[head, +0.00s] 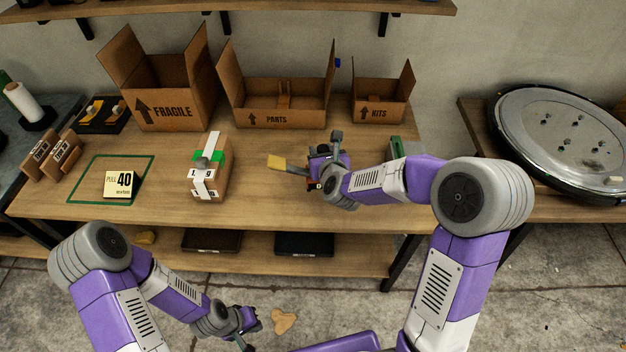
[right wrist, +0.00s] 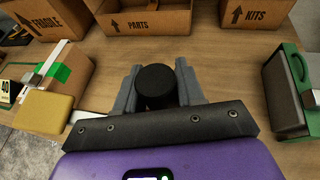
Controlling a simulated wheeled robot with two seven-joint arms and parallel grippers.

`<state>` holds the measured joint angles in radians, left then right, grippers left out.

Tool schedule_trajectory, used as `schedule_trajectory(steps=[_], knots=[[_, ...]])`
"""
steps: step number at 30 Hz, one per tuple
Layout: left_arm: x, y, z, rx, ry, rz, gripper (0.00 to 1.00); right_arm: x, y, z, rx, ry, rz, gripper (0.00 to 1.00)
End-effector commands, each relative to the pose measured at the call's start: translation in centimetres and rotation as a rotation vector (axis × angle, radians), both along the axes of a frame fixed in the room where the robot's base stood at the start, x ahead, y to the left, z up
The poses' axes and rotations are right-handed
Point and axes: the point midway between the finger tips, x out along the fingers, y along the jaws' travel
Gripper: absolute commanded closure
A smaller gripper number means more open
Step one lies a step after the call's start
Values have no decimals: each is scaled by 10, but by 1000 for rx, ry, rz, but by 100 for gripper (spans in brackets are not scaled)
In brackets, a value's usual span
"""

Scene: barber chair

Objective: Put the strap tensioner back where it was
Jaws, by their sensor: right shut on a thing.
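The strap tensioner has a yellow block end (head: 275,162) on a grey lever, which points left from my right gripper (head: 322,168). In the right wrist view, the fingers are shut around its black round part (right wrist: 155,84). The yellow end (right wrist: 45,112) shows at the left there. The tensioner is at the right-middle of the workbench; I cannot tell whether it touches the top. Its underside is hidden. My left gripper (head: 245,329) hangs low in front of the bench, its fingers apart and empty.
A strapped carton (head: 207,187) stands left of the tensioner. A green-framed dark case (right wrist: 290,95) stands at the right. Open boxes marked FRAGILE (head: 173,112), PARTS (head: 270,119) and KITS (head: 375,112) line the back.

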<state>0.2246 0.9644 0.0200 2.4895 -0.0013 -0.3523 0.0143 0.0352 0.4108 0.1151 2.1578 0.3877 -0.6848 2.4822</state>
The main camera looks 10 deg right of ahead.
Motion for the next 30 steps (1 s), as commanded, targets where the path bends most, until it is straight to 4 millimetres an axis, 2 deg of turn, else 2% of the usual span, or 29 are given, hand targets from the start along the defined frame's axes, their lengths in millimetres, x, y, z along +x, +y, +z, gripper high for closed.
schedule_trajectory(steps=[1,3,6,10,14,21,26,30], knots=[[-1,0,-7,0,1,0,100,17,-3,-10,1,-2,-16,100],[-1,0,-12,0,2,-1,100,37,-6,-17,1,-4,-36,100],[-1,0,-18,0,2,0,100,60,-11,-28,6,-2,-63,100],[-1,0,-22,0,2,0,100,79,-17,-37,15,2,-87,100],[-1,0,-28,0,2,-1,100,86,-20,-55,19,7,-97,100],[-1,0,-40,0,1,0,100,85,-19,-95,19,5,-96,100],[-1,0,-42,0,1,0,100,86,-19,-104,20,3,-97,100],[-1,0,-48,0,1,0,100,85,-19,-123,19,5,-96,100]])
